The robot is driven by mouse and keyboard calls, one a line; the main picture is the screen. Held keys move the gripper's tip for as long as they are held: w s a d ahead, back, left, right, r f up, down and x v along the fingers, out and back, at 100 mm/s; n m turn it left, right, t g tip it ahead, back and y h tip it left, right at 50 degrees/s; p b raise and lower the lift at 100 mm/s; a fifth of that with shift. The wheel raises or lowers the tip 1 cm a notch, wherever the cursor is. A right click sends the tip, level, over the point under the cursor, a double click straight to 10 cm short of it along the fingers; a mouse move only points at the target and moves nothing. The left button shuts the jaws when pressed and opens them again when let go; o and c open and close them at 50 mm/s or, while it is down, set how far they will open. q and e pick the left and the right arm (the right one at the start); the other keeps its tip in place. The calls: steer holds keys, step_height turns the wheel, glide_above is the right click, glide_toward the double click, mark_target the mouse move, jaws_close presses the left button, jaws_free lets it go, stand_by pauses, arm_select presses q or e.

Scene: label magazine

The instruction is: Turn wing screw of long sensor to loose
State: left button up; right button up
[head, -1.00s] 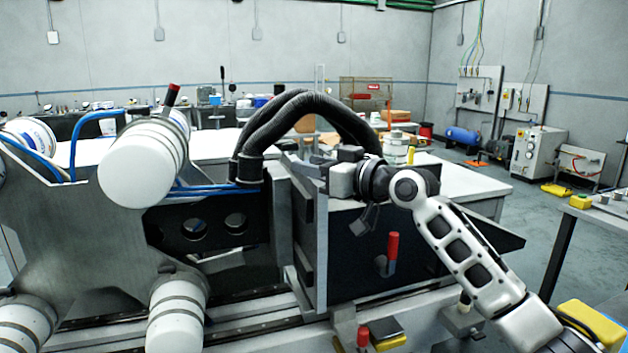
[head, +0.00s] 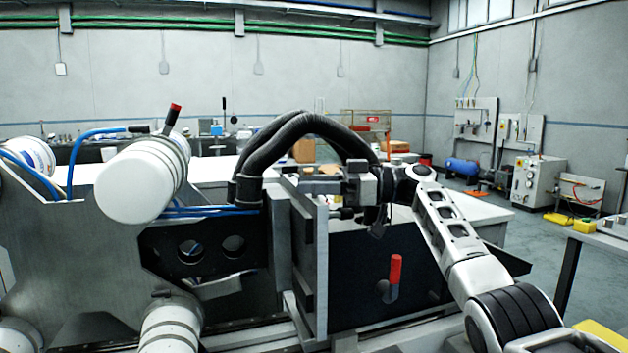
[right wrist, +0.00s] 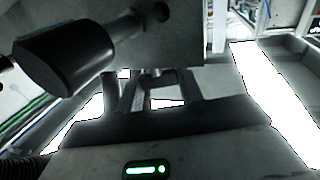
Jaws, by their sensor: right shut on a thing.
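My right gripper (head: 325,183) comes in from the right in the head view, at the top edge of the upright grey plate (head: 313,265) of the machine. In the right wrist view, its two fingers (right wrist: 152,88) stand below a dark grey block (right wrist: 165,38) and are shut on a small part between them. That part is most likely the wing screw, but its wings cannot be made out. A dark cylinder (right wrist: 68,58) sticks out at the upper left; I cannot tell whether it belongs to the long sensor. My left gripper is not in view.
Thick black hoses (head: 290,140) arch close behind the gripper. A red-handled lever (head: 394,275) sits on the black panel (head: 350,290) below. A light table (head: 475,215) lies behind my right arm.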

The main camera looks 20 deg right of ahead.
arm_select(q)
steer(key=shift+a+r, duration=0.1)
arm_select(e)
steer(key=shift+f+n+g, duration=0.2)
steer(key=shift+n+g, duration=0.1)
steer(key=shift+g, duration=0.2)
steer(key=o, duration=1)
steer(key=shift+r, duration=0.1)
